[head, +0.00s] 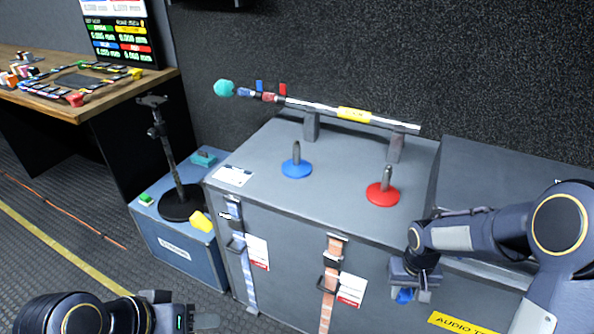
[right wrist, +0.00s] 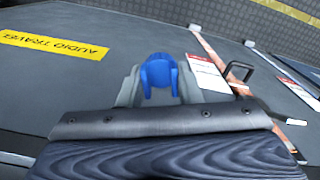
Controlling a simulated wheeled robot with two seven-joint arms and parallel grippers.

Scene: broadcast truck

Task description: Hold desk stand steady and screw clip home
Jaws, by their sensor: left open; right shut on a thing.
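A desk stand with a blue round base (head: 296,169) and a short grey post stands upright on the grey case top. A second desk stand with a red round base (head: 382,194) stands to its right. My right gripper (head: 405,290) is shut on a blue clip (right wrist: 158,72), in front of the case and below its top edge. The clip (head: 404,297) is mostly hidden by the gripper in the head view. My left gripper (head: 200,319) is open and empty at the bottom left, low in front of the case and apart from both stands.
The grey case (head: 345,212) has straps and labels on its front. A boom pole (head: 320,107) rests on two supports behind the stands. A tall black stand (head: 180,200) is on a blue case (head: 178,252) at left, near small green and yellow pieces. A wooden desk (head: 110,98) is beyond.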

